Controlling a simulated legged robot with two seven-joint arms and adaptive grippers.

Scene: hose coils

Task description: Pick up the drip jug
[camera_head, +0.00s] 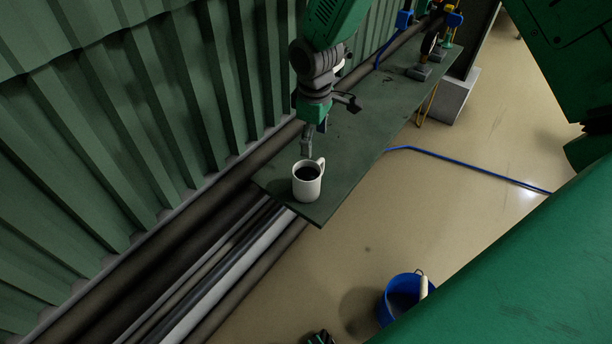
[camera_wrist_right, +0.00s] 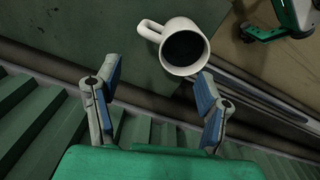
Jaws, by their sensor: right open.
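The drip jug looks like a white mug (camera_head: 306,190) with dark liquid in it. It stands upright on the near end of a dark green shelf (camera_head: 345,150). Its handle points to the upper right in the head view. My right gripper (camera_head: 308,148) reaches down from above, just beyond the jug. In the right wrist view the right gripper (camera_wrist_right: 158,80) is open and empty, its two fingers apart. The jug (camera_wrist_right: 184,47) lies past the fingertips, nearer the right finger, with its handle toward the left.
A corrugated green wall (camera_head: 120,150) and long pipes (camera_head: 215,285) run beside the shelf. Valves and fittings (camera_head: 420,70) stand at its far end. A blue bucket (camera_head: 393,310) and a blue hose (camera_head: 460,163) are on the floor. The shelf's middle is mostly clear.

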